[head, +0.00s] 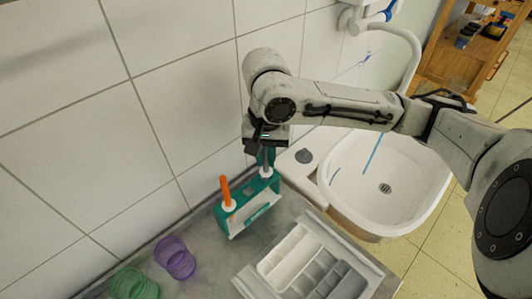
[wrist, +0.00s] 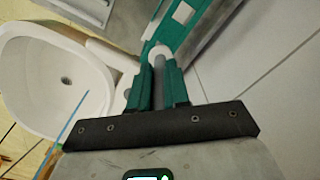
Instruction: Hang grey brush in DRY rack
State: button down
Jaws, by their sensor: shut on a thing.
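The green rack (head: 246,208) stands on the grey counter against the tiled wall. An orange-handled brush (head: 226,190) stands upright in its left part. My gripper (head: 266,157) is above the rack's right end, pointing down. In the wrist view, its two green fingers (wrist: 160,86) are shut on the grey brush (wrist: 159,78) at its handle. The brush's white collar (head: 265,172) is at the right end of the rack; I cannot tell whether it bears on the rack. The rack also shows in the wrist view (wrist: 184,14). The lower part of the grey brush is hidden.
A white sink (head: 400,165) with a tap is to the right of the rack. A divided tray (head: 302,255) lies in front. A wooden shelf (head: 465,60) stands at the back right.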

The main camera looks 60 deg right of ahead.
jog(key=shift+f+b, duration=0.4)
jog(key=shift+f, duration=0.4)
jog(key=shift+c, duration=2.3)
grip_release()
jog(key=shift+r, duration=0.1)
jog(key=shift+r+p, duration=3.9)
jog(key=shift+p, duration=0.2)
